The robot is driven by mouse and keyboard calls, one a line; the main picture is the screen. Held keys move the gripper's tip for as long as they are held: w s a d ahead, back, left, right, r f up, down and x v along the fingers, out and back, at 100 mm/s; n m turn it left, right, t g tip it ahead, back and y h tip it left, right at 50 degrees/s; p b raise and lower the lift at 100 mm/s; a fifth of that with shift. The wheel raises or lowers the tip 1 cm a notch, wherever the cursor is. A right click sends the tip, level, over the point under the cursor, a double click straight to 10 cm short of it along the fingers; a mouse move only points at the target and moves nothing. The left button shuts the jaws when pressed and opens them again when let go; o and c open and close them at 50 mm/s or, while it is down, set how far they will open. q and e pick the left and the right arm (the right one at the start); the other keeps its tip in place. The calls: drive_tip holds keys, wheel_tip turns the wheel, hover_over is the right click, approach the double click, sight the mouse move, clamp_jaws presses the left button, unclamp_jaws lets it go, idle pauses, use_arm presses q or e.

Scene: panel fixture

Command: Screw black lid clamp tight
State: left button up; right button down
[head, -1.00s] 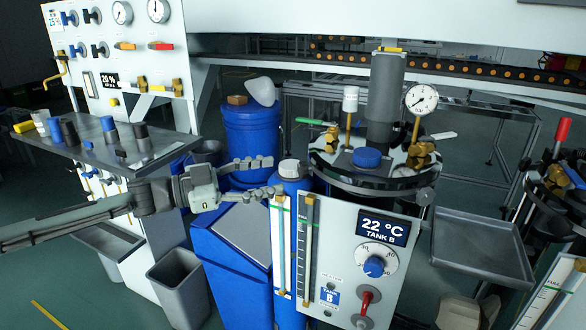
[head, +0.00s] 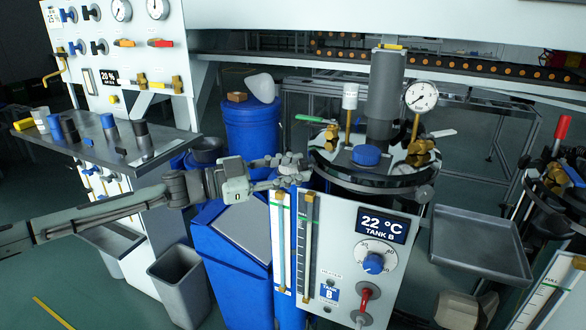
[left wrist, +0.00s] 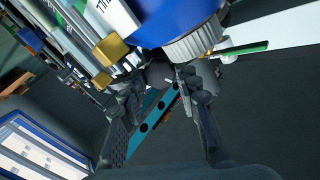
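Tank B's round metal lid (head: 375,178) sits at the centre right of the head view. My left gripper (head: 296,170) reaches in from the left, with its fingertips beside the lid's left rim. Its two fingers are apart. In the left wrist view the open gripper (left wrist: 162,85) has a dark rounded part (left wrist: 160,73) at or just beyond its fingertips. I cannot tell whether this is the black clamp or whether the fingers touch it. The fingers hide that part of the lid's edge in the head view.
The lid carries a blue cap (head: 366,155), a dial gauge (head: 421,97) and brass valves. The tank's front panel (head: 345,250) stands below. A blue barrel (head: 250,135) is behind the gripper. An empty grey tray (head: 481,242) is at the right, a loaded shelf (head: 120,145) at the left.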

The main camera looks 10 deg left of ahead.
use_arm(q)
drive_tip(key=c, duration=0.4)
drive_tip(key=shift+o, duration=0.2)
drive_tip(key=m+p, duration=0.1)
drive_tip(key=m, duration=0.1)
drive_tip(key=shift+m, duration=1.2)
use_arm(e)
drive_tip(key=f, duration=0.1)
drive_tip(key=s+f, duration=0.2)
drive_tip(key=shift+d+f, duration=0.3)
use_arm(q)
drive_tip(key=o, duration=1.2)
drive_tip(key=shift+c, duration=0.2)
drive_tip(key=shift+f, duration=0.1)
drive_tip(key=v, duration=0.8)
